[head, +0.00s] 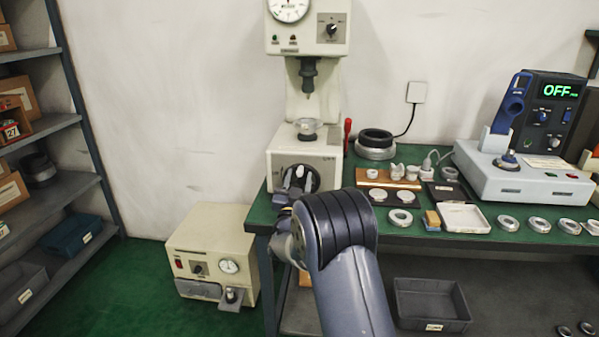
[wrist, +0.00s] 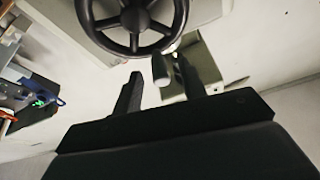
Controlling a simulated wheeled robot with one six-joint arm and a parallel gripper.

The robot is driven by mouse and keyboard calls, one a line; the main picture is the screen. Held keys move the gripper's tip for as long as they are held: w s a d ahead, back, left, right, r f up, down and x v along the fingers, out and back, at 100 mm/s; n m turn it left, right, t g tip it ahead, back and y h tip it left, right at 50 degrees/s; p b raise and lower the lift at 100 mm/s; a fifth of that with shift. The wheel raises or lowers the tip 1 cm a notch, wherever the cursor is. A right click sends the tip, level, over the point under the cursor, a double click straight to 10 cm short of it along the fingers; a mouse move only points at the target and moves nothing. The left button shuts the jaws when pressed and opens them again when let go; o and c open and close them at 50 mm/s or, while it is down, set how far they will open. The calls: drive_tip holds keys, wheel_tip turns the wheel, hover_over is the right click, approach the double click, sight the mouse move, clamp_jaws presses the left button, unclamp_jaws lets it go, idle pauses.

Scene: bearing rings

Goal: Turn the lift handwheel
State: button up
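The lift handwheel (head: 299,178) is dark and sits on the front of the cream bench machine (head: 305,155) in the head view. In the wrist view the black spoked handwheel (wrist: 135,20) is at the top, partly cut off by the frame edge. In the head view my arm mostly hides the gripper.
The green bench (head: 410,225) holds several metal rings, a white tray (head: 464,218) and a display unit (head: 545,115) reading OFF. A cream box with a gauge (head: 212,250) stands on the floor, left of the bench. Shelving (head: 50,190) is at far left, with clear floor between.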

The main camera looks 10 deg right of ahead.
drive_tip(key=shift+x, duration=1.25)
clamp_jaws()
